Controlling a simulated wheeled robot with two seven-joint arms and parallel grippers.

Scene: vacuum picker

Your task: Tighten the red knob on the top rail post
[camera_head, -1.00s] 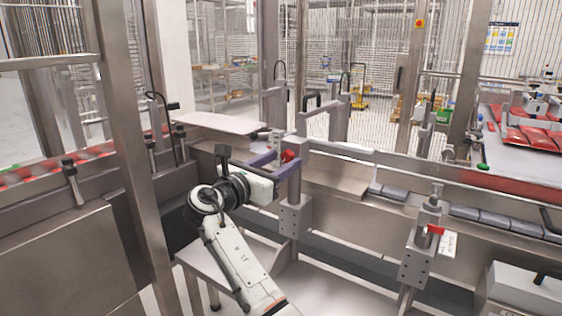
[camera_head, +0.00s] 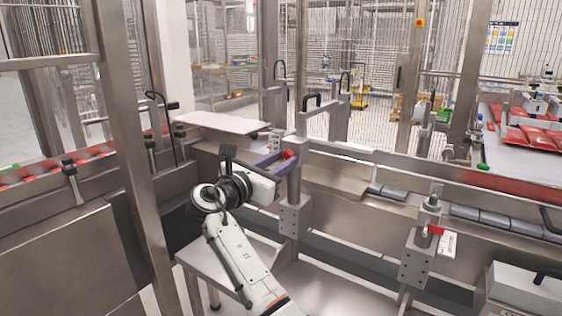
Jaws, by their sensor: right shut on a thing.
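The red knob (camera_head: 289,154) sticks out from the side of the upright grey rail post (camera_head: 294,190) left of the picture's middle. My right gripper (camera_head: 282,160) reaches it from the left. Its purple-grey fingers are shut on the knob and partly hide it. The white and black wrist of my right arm is just left of the post. My left gripper is not in view.
A second post (camera_head: 420,250) with its own red knob (camera_head: 435,230) stands to the right. A steel frame upright (camera_head: 135,150) stands close on the left. A long conveyor rail (camera_head: 400,165) runs behind the posts. A grey box (camera_head: 525,290) is at lower right.

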